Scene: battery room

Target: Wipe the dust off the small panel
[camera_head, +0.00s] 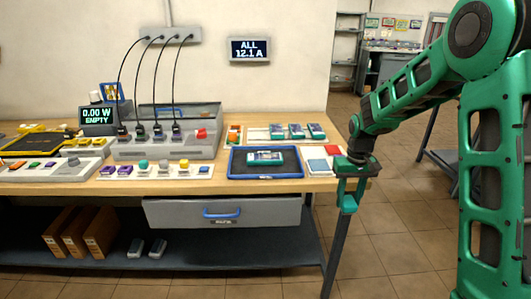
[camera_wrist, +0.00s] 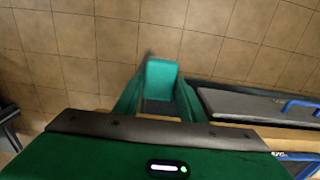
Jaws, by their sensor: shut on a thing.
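A small blue panel with yellowish marks (camera_head: 112,92) leans at the back left of the bench, behind the black display; it is small in the picture, and I cannot make out dust on it. My gripper (camera_head: 347,196) points down just off the right end of the bench. In the wrist view its fingers (camera_wrist: 158,100) are shut on a teal block-like thing (camera_wrist: 162,76); what it is exactly I cannot tell.
The wooden bench (camera_head: 205,183) holds a blue-rimmed tray (camera_head: 240,174), a grey box with several black cables (camera_head: 150,148), a knob strip (camera_head: 120,172) and a display reading 0.00 W EMPTY (camera_head: 97,115). A grey drawer (camera_head: 180,212) hangs below. Tiled floor (camera_head: 400,230) is open at right.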

